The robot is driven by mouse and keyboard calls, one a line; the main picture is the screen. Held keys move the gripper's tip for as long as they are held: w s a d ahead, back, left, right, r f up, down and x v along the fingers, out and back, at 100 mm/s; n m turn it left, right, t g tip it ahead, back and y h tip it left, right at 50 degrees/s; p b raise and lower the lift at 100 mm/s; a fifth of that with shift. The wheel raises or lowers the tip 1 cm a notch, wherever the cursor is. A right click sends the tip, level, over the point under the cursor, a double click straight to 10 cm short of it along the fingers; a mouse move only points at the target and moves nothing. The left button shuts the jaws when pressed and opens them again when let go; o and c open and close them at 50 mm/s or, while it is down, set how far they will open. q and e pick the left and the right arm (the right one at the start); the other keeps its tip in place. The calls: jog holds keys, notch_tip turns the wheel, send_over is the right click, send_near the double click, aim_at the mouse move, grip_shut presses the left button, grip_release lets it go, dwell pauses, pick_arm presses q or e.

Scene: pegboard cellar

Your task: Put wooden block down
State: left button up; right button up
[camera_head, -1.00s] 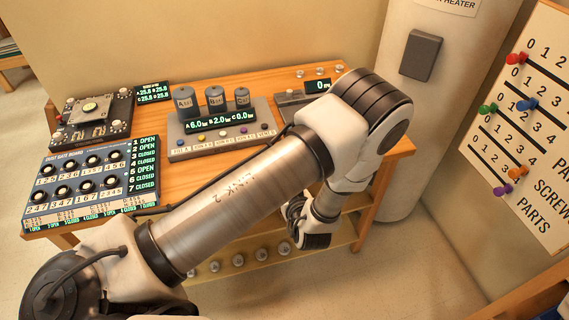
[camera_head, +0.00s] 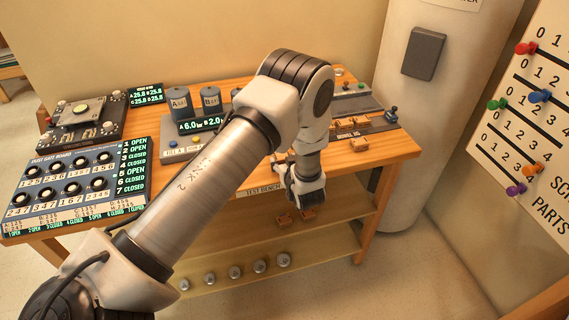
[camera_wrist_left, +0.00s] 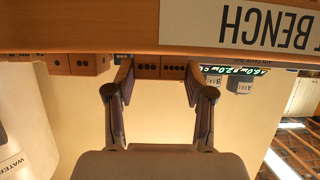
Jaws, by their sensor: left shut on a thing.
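My left gripper (camera_head: 296,214) hangs in front of the bench's front edge in the head view, fingers pointing down. It is shut on a wooden block (camera_head: 308,213), which shows as small orange-brown pieces at the fingertips. In the left wrist view, which is upside down, the fingers (camera_wrist_left: 158,72) stand on either side of brown faces with dark dots (camera_wrist_left: 173,68). I cannot tell there whether these faces are one block or two. My right gripper is not in view.
The wooden test bench (camera_head: 340,172) carries more wooden blocks (camera_head: 360,145) at its right end. A gate board (camera_head: 75,180) and a device with grey cylinders (camera_head: 180,100) stand further left. A lower shelf (camera_head: 330,240) holds several round metal things. A white water heater (camera_head: 415,130) stands at right.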

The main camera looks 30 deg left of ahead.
pick_arm(q)
jog(key=shift+s+f, duration=0.1)
jog(key=shift+f, duration=0.15)
jog(key=o, duration=1)
jog(key=shift+r, duration=0.15)
